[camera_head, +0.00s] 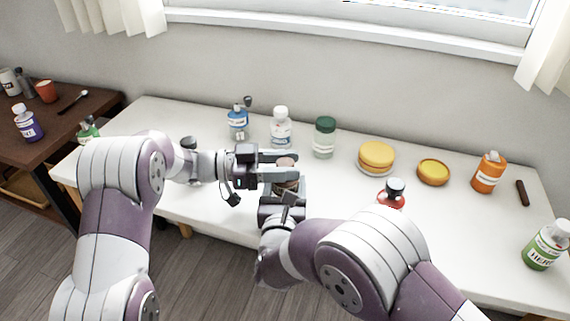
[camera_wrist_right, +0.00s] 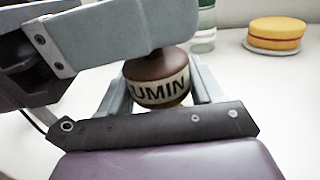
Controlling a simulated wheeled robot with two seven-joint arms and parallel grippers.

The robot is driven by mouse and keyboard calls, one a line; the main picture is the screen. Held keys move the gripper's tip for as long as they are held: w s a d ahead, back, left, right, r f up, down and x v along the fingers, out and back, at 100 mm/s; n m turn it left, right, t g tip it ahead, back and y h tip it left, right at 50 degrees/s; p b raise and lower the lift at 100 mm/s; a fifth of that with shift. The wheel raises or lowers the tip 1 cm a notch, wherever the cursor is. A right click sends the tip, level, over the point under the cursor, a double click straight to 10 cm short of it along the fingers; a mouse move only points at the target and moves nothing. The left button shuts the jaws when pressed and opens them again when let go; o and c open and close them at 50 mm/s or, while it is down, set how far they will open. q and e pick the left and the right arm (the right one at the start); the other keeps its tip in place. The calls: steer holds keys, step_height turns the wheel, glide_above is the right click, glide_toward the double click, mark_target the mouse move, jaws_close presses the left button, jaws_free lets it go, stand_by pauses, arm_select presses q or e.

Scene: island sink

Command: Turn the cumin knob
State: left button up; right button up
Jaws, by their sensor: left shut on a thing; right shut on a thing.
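My right gripper (camera_head: 286,192) is shut on the grinder's body, one finger on each side. My left gripper (camera_head: 287,164) reaches in from the left and is shut around the top part, the knob. In the right wrist view the left gripper's fingers (camera_wrist_right: 120,35) cross above the body and hide most of the knob.
Behind stand a blue bottle (camera_head: 238,124), a white-capped bottle (camera_head: 281,130) and a green-lidded jar (camera_head: 324,139). To the right are a yellow cake (camera_head: 376,157), a yellow dish (camera_head: 433,172), a red dark-topped container (camera_head: 392,195), an orange bottle (camera_head: 488,174) and a green-labelled bottle (camera_head: 545,247).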

arm_select(q)
steer(key=shift+r+m+g, duration=0.1)
steer(key=shift+m+g, duration=0.5)
steer(key=shift+g, duration=0.1)
steer(key=o, duration=1)
steer(key=shift+c, duration=0.2)
